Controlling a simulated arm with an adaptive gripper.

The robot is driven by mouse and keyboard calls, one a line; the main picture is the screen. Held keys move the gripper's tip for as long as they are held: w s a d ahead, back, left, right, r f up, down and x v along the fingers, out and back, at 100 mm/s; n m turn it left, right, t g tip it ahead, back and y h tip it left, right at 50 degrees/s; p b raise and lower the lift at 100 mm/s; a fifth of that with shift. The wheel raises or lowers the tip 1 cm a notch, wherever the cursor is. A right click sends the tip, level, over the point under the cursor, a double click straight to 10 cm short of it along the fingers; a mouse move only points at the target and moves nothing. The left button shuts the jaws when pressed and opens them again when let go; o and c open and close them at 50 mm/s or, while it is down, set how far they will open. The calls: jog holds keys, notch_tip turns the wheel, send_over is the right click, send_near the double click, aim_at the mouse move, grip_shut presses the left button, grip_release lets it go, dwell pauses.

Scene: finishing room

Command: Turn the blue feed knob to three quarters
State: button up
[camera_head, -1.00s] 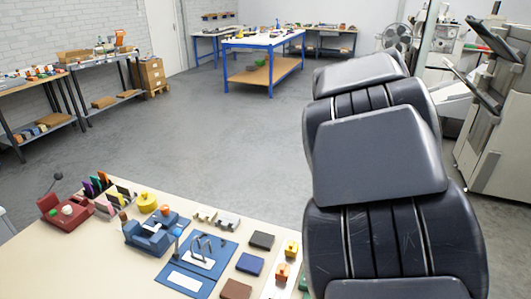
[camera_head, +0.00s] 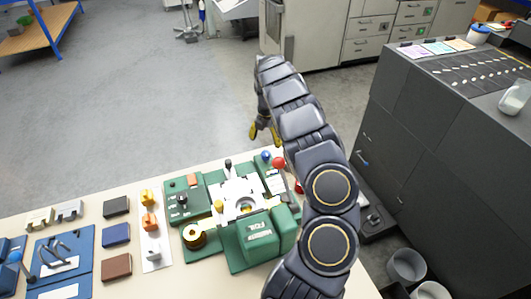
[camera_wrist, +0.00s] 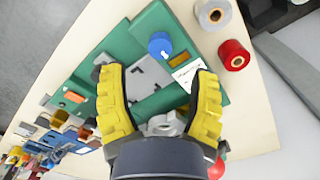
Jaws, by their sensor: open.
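The blue feed knob (camera_wrist: 160,45) is round with a small white mark on its lower part. In the head view, a blue knob (camera_head: 266,156) shows at the machine's far edge, near a red ball (camera_head: 279,163). My gripper (camera_wrist: 160,72) is open and empty, its yellow fingers spread wide. In the wrist view the knob appears just beyond and between the fingertips, with no contact visible. In the head view my gripper (camera_head: 264,134) hangs past the machine's far edge, above the knob.
A grey spool (camera_wrist: 212,14) and a red spool (camera_wrist: 233,55) stand beside the machine. Left of it are a white strip with small blocks (camera_head: 151,225), coloured slabs (camera_head: 116,235) and a blue board (camera_head: 60,260). A dark cabinet (camera_head: 400,110) stands right of the table.

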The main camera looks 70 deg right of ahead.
aim_at(265, 153)
notch_tip(265, 153, down, 6)
jog(key=shift+f, duration=0.1)
dwell(0.4)
grip_shut()
